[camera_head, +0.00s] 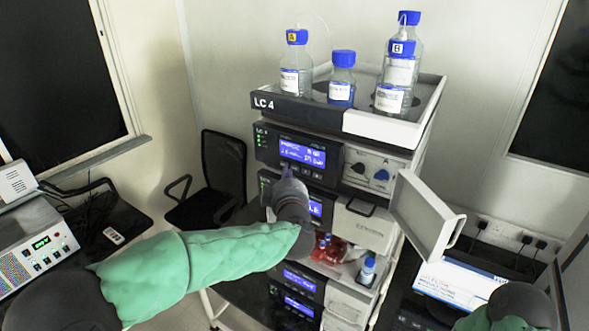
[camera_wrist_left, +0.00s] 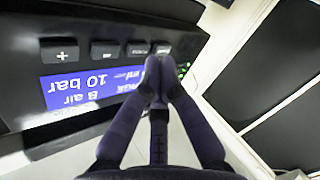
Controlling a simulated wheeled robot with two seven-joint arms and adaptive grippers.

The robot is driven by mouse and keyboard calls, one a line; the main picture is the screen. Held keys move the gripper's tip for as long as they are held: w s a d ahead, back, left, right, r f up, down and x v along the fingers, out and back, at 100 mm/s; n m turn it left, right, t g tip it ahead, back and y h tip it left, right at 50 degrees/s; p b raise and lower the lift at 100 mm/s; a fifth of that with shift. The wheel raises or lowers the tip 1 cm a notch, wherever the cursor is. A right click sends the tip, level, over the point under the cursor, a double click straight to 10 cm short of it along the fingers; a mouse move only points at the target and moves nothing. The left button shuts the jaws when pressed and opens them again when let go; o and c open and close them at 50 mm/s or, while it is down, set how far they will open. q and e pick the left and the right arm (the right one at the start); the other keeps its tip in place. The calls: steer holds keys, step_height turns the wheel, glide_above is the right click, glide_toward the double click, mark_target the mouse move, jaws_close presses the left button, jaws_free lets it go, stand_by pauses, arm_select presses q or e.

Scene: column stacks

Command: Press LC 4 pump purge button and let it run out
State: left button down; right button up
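The LC 4 stack (camera_head: 262,101) stands in the middle of the head view. Its upper pump module (camera_head: 265,140) has a lit blue display (camera_head: 302,152) with a row of buttons below. In the left wrist view the display (camera_wrist_left: 92,87) appears upside down and shows "B air" and "10 bar". Plus (camera_wrist_left: 60,54) and minus (camera_wrist_left: 104,53) buttons show, then a button with small unreadable lettering (camera_wrist_left: 134,48) and one partly behind my fingertips. My left gripper (camera_head: 287,172) is shut and empty. Its fingertips (camera_wrist_left: 157,66) are at the button row's end; I cannot tell if they touch it.
Bottles with blue caps (camera_head: 343,75) stand in the tray on top. An open module door (camera_head: 425,215) sticks out to the right.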

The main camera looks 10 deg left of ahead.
arm_select(q)
steer(key=s, duration=0.1)
steer(key=s+a, duration=0.1)
steer(key=s, duration=0.2)
steer(key=shift+s+a+b, duration=0.3)
steer(key=shift+s+a, duration=0.05)
stand_by(0.5)
step_height(320, 180, down, 24)
steer(key=w+d+m+g+h+b, duration=0.2)
steer(key=m+h+b, duration=0.15)
steer(key=b, duration=0.35)
steer(key=s+d+f+m+g+h+b, duration=0.1)
steer(key=s+f+m+g+b, duration=0.2)
steer(key=f, duration=1)
steer(key=s+d+f+m+g+h+b, duration=0.1)
steer(key=s+f+g+b, duration=0.2)
steer(key=f, duration=1)
steer(key=s+d+f+m+g+h+b, duration=0.1)
steer(key=s+f+g+b, duration=0.3)
steer(key=s+f, duration=0.8)
steer(key=s+d+f+m+g+h+b, duration=0.2)
steer(key=s+f+b, duration=0.6)
steer(key=s+f, duration=0.5)
step_height(320, 180, down, 7)
steer(key=shift+d+r+g, duration=0.15)
steer(key=shift+d+g, duration=0.3)
steer(key=shift+g, duration=0.55)
steer(key=shift+m+h, duration=0.25)
